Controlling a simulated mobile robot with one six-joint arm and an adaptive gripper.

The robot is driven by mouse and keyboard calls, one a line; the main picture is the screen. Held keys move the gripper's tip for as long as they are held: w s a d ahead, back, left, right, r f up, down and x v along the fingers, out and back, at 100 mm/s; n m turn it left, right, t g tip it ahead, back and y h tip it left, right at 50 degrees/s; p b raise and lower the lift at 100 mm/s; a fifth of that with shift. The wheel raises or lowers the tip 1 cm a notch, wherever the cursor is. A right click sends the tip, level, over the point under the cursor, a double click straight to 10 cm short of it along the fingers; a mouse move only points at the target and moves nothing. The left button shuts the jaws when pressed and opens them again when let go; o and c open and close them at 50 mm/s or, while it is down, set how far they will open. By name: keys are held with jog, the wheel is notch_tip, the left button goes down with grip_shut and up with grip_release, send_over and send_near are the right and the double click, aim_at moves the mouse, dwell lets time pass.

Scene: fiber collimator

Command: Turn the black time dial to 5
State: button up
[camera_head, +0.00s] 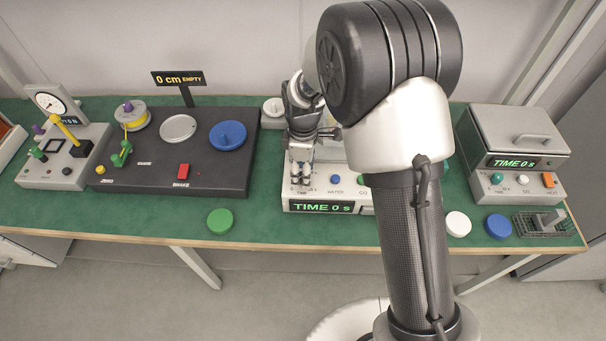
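My gripper (301,178) points down over the left front part of the white middle machine (350,180). The fingertips are close to its front panel. I cannot tell whether they are apart or shut, or whether they touch anything. The machine's green display (322,207) reads "TIME 0 s". A blue knob (335,179) labelled "WATER" sits just right of my gripper. My arm hides the machine's right side.
At the right, another machine (520,140) with a teal knob (497,178) also reads "TIME 0 s". A black console (210,180) stands left of my gripper. Green (220,221), white (458,224) and blue (498,226) discs lie near the table's front edge.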

jog(key=shift+f, duration=0.4)
jog(key=shift+c, duration=0.2)
grip_shut()
